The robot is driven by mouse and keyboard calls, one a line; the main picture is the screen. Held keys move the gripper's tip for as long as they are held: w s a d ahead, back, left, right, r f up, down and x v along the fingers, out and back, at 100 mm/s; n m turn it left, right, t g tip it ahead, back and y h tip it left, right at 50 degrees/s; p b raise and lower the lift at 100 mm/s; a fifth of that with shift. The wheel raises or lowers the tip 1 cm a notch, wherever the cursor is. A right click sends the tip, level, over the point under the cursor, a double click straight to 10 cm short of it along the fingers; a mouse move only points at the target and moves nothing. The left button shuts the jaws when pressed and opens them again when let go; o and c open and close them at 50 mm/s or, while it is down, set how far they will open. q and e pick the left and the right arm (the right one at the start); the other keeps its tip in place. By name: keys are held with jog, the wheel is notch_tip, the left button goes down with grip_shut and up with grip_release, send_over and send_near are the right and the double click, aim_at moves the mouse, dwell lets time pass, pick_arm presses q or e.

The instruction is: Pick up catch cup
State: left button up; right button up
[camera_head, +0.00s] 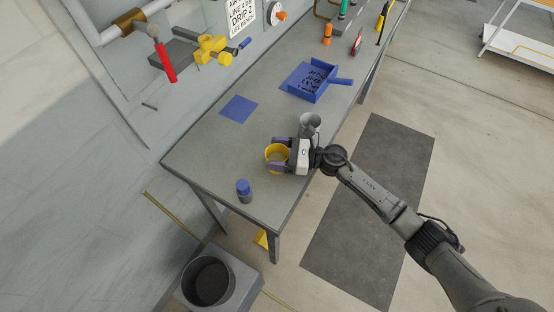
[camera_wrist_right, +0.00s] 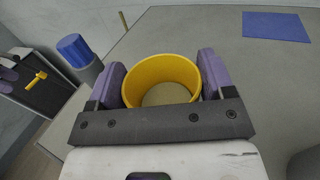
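A yellow cup (camera_head: 269,153), open at the top, is at the bench's near part, left of my right gripper (camera_head: 279,154). In the right wrist view the cup (camera_wrist_right: 162,70) is between the two purple finger pads of the gripper (camera_wrist_right: 162,82). Both pads appear to touch its sides, so the gripper looks shut on it. My left gripper is not in view.
A blue-capped grey bottle (camera_head: 244,191) stands near the bench's front. A grey cup (camera_head: 310,122) stands just behind my right gripper. A flat blue mat (camera_head: 238,108) and a blue tray (camera_head: 297,80) lie farther back. A grey bin (camera_head: 190,288) stands below the bench.

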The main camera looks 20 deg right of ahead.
jog(key=c, duration=0.4)
jog(key=shift+r, duration=0.1)
